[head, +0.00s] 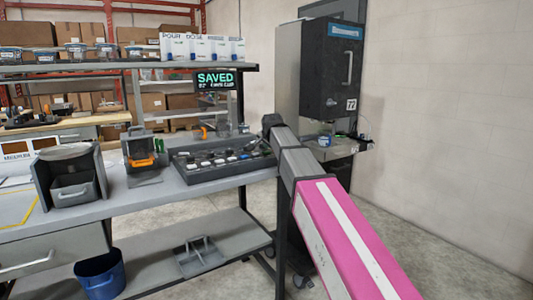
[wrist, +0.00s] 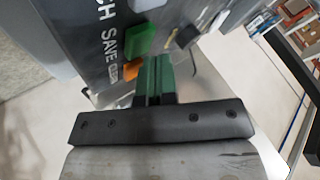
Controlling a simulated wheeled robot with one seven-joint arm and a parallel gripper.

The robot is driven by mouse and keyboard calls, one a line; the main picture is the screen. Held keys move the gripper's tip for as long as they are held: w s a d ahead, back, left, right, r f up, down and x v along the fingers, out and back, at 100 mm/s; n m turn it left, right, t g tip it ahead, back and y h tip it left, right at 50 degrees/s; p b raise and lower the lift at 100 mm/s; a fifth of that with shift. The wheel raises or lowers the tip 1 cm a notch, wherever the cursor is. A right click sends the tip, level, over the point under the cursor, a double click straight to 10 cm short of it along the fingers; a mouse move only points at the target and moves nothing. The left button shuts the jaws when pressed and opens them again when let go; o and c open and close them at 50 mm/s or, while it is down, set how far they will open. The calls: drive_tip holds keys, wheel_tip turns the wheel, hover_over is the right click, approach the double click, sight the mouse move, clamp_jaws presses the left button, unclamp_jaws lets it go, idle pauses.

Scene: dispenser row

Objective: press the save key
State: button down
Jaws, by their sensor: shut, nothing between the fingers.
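The dark key panel (head: 222,170) lies on the bench, and it fills the upper left of the wrist view (wrist: 75,30). The green save key (wrist: 140,39) is beside the printed word SAVE. An orange key (wrist: 132,73) is beside the partly hidden word CLEAR. My gripper (wrist: 154,62) is shut and empty, its green fingertips close to the green key. I cannot tell whether they touch it. The display (head: 216,79) above the panel reads SAVED, with a smaller line below. In the head view my arm hides the gripper's fingertips.
A black dispenser cabinet (head: 331,70) stands right of the bench. Left of the panel are a grey holder with an orange part (head: 144,148) and a grey bin unit (head: 70,178). A shelf (head: 130,67) with tubs and boxes runs above the bench.

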sight(268, 151)
drive_tip(key=shift+r, duration=0.4)
drive_tip(key=shift+r, duration=2.5)
